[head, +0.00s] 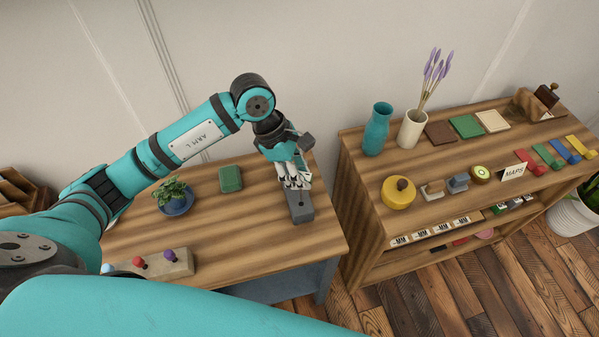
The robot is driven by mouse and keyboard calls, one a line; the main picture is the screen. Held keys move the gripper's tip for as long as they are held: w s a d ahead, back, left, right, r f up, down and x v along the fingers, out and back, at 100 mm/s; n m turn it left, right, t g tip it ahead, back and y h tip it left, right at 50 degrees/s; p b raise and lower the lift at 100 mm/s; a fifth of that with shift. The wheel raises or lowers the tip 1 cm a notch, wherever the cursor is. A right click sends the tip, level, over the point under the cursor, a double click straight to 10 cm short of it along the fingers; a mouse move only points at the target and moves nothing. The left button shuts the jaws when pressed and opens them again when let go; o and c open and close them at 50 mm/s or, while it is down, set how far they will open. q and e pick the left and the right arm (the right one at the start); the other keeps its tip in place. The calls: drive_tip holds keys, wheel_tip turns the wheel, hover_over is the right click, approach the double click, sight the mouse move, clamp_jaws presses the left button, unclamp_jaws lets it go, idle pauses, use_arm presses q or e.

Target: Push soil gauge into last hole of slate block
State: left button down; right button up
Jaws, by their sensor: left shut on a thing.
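The slate block (302,212) is a dark grey bar near the right end of the wooden table. A dark hole shows in its top, and its far part is hidden behind my gripper. My left gripper (297,184) is shut, fingers pointing down, directly over the block's far part. The soil gauge in it is mostly hidden by the fingers. A dark grey boxy piece (306,141) shows beside the gripper; I cannot tell if it belongs to the gauge. I cannot tell whether the gauge touches the block or is in a hole. My right gripper is not in view.
The wooden table (240,235) also holds a green box (230,179), a potted plant (173,194) and a pale block with coloured knobs (175,265). A shelf unit (352,195) with vases and small items stands close to the right. The table's middle is clear.

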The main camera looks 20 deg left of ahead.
use_arm(q)
drive_tip(key=shift+b, duration=0.3)
idle(1.0)
drive_tip(key=shift+f+b, duration=1.1)
drive_tip(key=shift+b, duration=0.1)
drive_tip(key=shift+f+b, duration=2)
drive_tip(key=shift+b, duration=0.1)
drive_tip(key=c, duration=1)
unclamp_jaws()
drive_tip(key=shift+r, duration=0.1)
drive_tip(key=v, duration=1.1)
drive_tip(key=shift+a+r, duration=0.15)
drive_tip(key=shift+r, duration=0.25)
drive_tip(key=shift+r, duration=0.1)
